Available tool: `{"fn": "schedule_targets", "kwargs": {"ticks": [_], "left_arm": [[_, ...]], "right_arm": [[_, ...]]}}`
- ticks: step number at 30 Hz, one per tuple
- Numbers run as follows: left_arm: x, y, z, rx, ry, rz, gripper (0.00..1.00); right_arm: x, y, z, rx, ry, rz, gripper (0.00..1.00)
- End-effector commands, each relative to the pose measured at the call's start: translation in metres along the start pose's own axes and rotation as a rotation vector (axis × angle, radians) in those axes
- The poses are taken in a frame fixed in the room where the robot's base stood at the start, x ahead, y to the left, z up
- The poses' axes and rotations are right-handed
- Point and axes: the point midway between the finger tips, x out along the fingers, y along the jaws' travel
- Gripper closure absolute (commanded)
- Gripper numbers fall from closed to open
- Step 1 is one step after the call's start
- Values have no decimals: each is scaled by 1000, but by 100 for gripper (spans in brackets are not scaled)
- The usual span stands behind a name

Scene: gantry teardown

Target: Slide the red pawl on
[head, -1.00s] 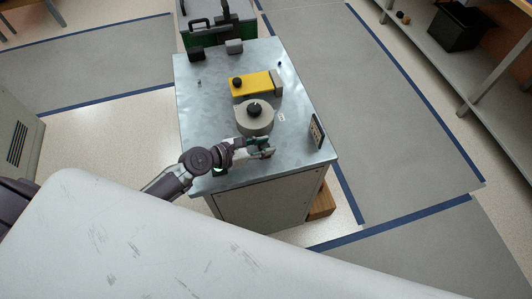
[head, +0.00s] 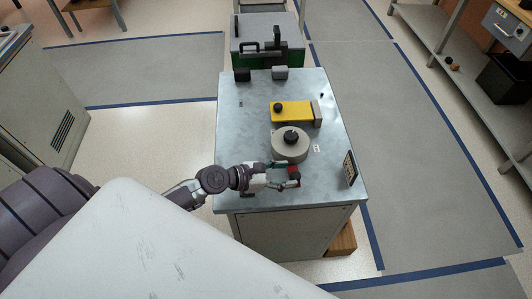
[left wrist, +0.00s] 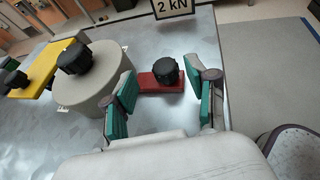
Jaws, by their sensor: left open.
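The red pawl (left wrist: 150,84) is a flat red bar with a black knob (left wrist: 166,70), lying on the metal bench top. In the head view the red pawl (head: 294,170) is partly covered by my gripper. My left gripper (head: 287,175) is open just in front of the grey round disc (head: 290,147). In the left wrist view my left gripper (left wrist: 160,78) has its teal pads on either side of the knob, with gaps showing. The grey disc (left wrist: 88,92) with its black knob stands left of the pawl. My right gripper is not in view.
A yellow block (head: 293,112) with a black knob lies behind the disc. A small sign plate (head: 350,168) stands at the bench's right edge; it reads 2 kN in the left wrist view (left wrist: 173,7). Two dark blocks stand at the bench's back edge. The bench's left side is mostly clear.

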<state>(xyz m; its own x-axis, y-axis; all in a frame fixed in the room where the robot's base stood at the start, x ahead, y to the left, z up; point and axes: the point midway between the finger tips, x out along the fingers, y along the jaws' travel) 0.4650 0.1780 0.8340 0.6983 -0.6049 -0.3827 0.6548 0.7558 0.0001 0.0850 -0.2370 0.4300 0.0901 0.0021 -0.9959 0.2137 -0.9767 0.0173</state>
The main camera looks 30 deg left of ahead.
Motion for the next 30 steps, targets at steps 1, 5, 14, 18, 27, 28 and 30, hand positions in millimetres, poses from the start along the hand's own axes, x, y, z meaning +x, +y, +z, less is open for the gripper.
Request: {"fn": "schedule_targets", "kwargs": {"ticks": [1, 5, 14, 18, 27, 28, 30], "left_arm": [[-13, 0, -3, 1, 6, 0, 43], [-41, 0, -2, 1, 5, 0, 43], [-80, 1, -1, 0, 3, 1, 43], [-84, 1, 0, 1, 1, 0, 43], [-84, 1, 0, 1, 0, 1, 43], [-84, 1, 0, 1, 0, 1, 43], [-84, 1, 0, 1, 0, 1, 43]], "right_arm": [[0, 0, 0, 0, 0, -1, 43], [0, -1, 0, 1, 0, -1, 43], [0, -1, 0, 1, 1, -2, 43], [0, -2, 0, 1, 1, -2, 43], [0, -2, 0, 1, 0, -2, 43], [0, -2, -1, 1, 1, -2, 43], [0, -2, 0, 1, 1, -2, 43]]}}
